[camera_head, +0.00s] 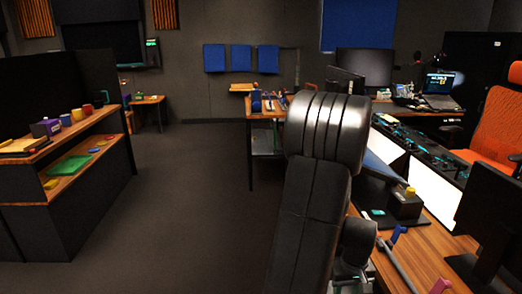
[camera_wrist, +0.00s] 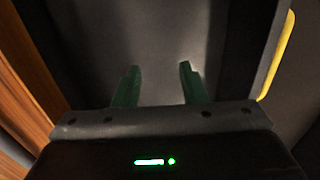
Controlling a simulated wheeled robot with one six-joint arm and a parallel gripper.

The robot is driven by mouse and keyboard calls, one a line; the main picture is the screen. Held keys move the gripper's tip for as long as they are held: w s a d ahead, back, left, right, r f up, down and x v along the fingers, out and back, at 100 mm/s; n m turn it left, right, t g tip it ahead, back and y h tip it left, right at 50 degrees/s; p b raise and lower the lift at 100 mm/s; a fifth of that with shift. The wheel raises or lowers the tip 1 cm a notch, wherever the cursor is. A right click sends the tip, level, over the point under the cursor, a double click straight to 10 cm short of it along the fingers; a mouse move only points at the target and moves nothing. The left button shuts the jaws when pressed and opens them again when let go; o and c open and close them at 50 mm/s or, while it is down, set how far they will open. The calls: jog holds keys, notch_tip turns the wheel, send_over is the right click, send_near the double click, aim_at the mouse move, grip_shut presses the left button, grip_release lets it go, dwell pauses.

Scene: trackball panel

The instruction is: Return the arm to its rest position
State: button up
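My gripper (camera_wrist: 158,78) shows in the wrist view as two green fingers standing apart with nothing between them. It is open and empty. A dark grey surface fills the view beyond the fingers. In the head view my arm rises up the middle right and its bulk stands in front of the desk; the gripper itself cannot be made out there. The trackball panel (camera_head: 430,150) is a black console with lit white fronts on the wooden desk (camera_head: 440,262), to the right of my arm. A black box with a yellow knob (camera_head: 405,205) sits on the desk.
A shelf unit (camera_head: 66,190) with cups and boxes stands at left. A small table (camera_head: 262,114) stands behind my arm. An orange chair (camera_head: 497,120) and a dark monitor (camera_head: 492,215) are at right. The floor (camera_head: 190,200) between shelf and arm is clear.

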jog(key=shift+f+b, duration=0.35)
jog(key=shift+f, duration=2.45)
jog(key=shift+a+r, duration=0.1)
jog(key=shift+r, duration=0.05)
